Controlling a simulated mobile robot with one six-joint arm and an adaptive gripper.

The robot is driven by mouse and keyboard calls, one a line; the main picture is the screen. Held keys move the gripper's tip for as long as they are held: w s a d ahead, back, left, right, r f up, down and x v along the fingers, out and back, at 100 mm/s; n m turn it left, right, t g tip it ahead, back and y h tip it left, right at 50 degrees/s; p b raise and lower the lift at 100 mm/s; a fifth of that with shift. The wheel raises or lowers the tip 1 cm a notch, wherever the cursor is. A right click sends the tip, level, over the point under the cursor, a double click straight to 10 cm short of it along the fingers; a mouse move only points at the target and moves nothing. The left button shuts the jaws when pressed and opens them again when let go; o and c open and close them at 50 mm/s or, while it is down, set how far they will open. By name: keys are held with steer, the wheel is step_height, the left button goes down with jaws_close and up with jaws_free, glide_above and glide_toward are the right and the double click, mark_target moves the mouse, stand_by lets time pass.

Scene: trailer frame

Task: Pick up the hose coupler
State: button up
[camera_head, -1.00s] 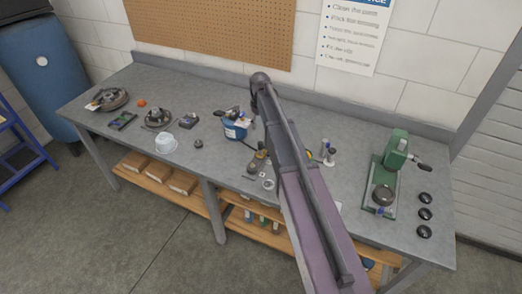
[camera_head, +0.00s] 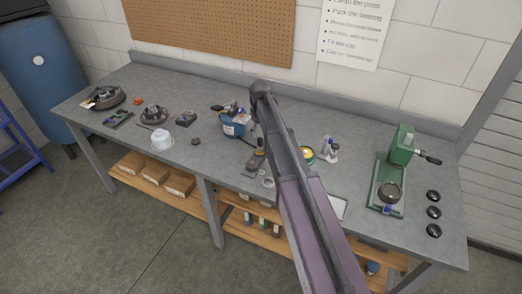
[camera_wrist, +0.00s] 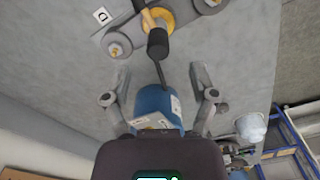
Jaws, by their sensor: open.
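I cannot tell for certain which thing is the hose coupler. In the wrist view, a grey flat fixture (camera_wrist: 128,32) with a brass-coloured ring and a black handle (camera_wrist: 158,44) lies on the bench beyond my fingertips. It appears in the head view as a dark fixture (camera_head: 255,162) left of my arm. My gripper (camera_wrist: 160,78) is open, with its fingers spread wide. A blue container (camera_wrist: 156,106) with pale labels shows between and below the fingers; no contact is visible. It also shows in the head view (camera_head: 233,126). My arm hides most of the gripper there.
A green press (camera_head: 401,152) and several black discs (camera_head: 433,212) stand at the right. A yellow-topped tin (camera_head: 307,155) is beside my arm. A white tub (camera_head: 161,140) and dark parts (camera_head: 154,113) are at the left. The wall and pegboard (camera_head: 215,30) bound the back.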

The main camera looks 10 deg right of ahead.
mark_target(260, 138)
steer(key=shift+f+b, duration=0.4)
steer(key=shift+f, duration=0.25)
steer(key=shift+f, duration=0.1)
steer(key=shift+d+f+b, duration=0.1)
steer(key=shift+f+b, duration=2.4)
steer(key=shift+b, duration=0.1)
jaws_close()
